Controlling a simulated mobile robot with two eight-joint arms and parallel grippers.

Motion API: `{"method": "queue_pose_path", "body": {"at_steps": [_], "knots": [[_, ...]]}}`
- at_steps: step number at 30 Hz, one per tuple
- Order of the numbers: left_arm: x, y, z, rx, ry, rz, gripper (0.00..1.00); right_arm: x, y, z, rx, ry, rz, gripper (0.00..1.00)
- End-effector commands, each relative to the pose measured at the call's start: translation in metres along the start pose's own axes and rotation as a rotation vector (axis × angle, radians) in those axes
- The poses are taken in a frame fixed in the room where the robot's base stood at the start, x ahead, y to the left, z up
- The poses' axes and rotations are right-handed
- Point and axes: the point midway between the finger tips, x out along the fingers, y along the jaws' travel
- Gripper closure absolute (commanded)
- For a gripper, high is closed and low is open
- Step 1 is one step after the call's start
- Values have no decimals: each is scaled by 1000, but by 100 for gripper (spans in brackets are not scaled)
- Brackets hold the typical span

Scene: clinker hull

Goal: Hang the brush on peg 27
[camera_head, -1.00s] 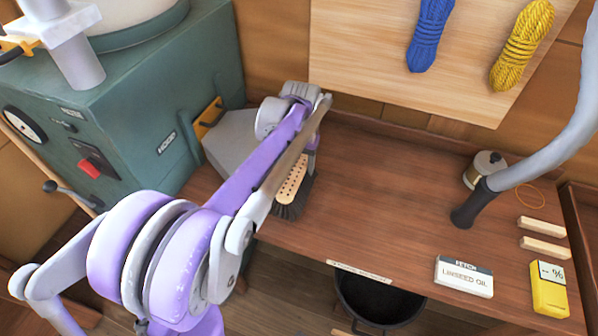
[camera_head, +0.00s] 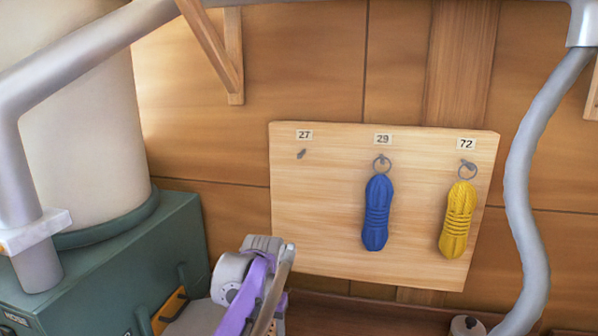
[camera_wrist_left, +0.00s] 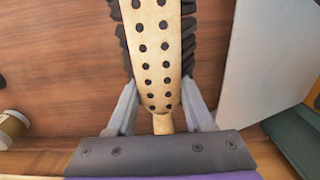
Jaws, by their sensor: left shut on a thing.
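The brush (camera_wrist_left: 156,50) has a pale wooden back with rows of dark holes and dark bristles along its sides. It shows in the left wrist view, between the fingers of my left gripper (camera_wrist_left: 162,98), which is shut on it near its narrow end. In the head view my left wrist is at the bottom, below and left of the pegboard (camera_head: 335,225); its fingers and the brush are hidden or out of frame. Peg 27 (camera_head: 301,154) is at the board's upper left, under its label (camera_head: 304,134), and is empty. My right gripper is not in view.
A blue rope coil (camera_head: 377,212) hangs on peg 29 and a yellow coil (camera_head: 457,220) on peg 72. A green machine (camera_head: 120,260) stands left. A grey hose (camera_head: 527,180) hangs at the right. A wooden bracket (camera_head: 225,50) is above left of the board.

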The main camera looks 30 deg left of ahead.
Motion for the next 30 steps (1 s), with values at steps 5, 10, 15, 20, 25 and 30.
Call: {"method": "queue_pose_path", "body": {"at_steps": [5, 10, 15, 20, 25, 30], "knots": [[0, 0, 0, 0, 0, 0, 100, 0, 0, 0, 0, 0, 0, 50], [0, 0, 0, 0, 0, 0, 100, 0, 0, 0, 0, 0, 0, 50], [-1, 0, -1, 0, 6, 0, 100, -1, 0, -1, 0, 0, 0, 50], [-15, 2, -14, -1, 115, 1, 100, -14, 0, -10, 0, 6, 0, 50], [-51, 6, -40, -7, 399, 1, 100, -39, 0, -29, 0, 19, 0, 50], [-100, 12, -60, -12, 744, -1, 100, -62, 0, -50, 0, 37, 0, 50]]}}
